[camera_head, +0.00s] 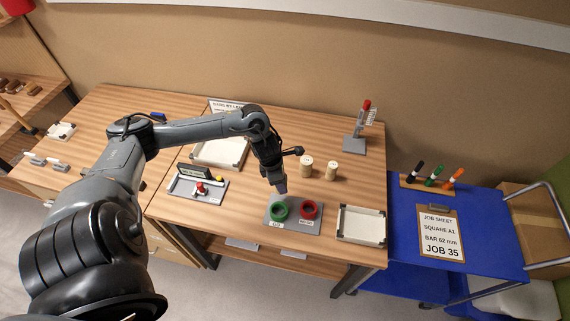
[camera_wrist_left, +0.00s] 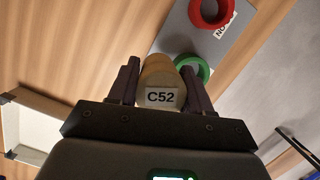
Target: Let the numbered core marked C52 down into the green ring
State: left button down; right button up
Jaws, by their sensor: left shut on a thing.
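My left gripper (camera_head: 281,187) is shut on the numbered core C52 (camera_wrist_left: 158,80), a tan cylinder with a white label facing the left wrist camera. In the head view the gripper is just behind the green ring (camera_head: 279,211), and the core is mostly hidden by the gripper. The green ring also shows in the left wrist view (camera_wrist_left: 205,66), partly behind the core. I cannot tell the core's height over the ring. The green ring sits on a grey plate (camera_head: 294,227) beside a red ring (camera_head: 309,209). My right gripper is not in view.
Two pale cylinders (camera_head: 306,167) stand behind the rings. A white tray (camera_head: 344,230) is to the right, another white tray (camera_head: 205,158) at the back left. A panel with a red knob (camera_head: 200,188) lies left. A grey stand (camera_head: 354,144) with a red top is at the back.

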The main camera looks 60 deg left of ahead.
pick_arm(q)
jog(key=s+d+r+m+h, duration=0.1)
jog(key=s+d+m, duration=0.2)
jog(key=d+m, duration=0.2)
jog(key=shift+s+r+g, duration=0.3)
jog(key=shift+s, duration=0.05)
jog(key=b+x, duration=0.2)
jog(key=b, duration=0.1)
jog(key=shift+s+a+f, duration=0.1)
jog(key=shift+s+f, duration=0.05)
jog(key=shift+f, duration=0.35)
jog(key=shift+b, duration=0.75)
dwell(1.2)
jog(key=shift+s+a+b+x, duration=0.15)
jog(key=shift+b+x, duration=0.8)
jog(key=shift+b, duration=0.05)
jog(key=shift+s+a+b+x, duration=0.15)
jog(key=shift+b+x, duration=0.75)
jog(key=shift+b, duration=0.1)
dwell(0.6)
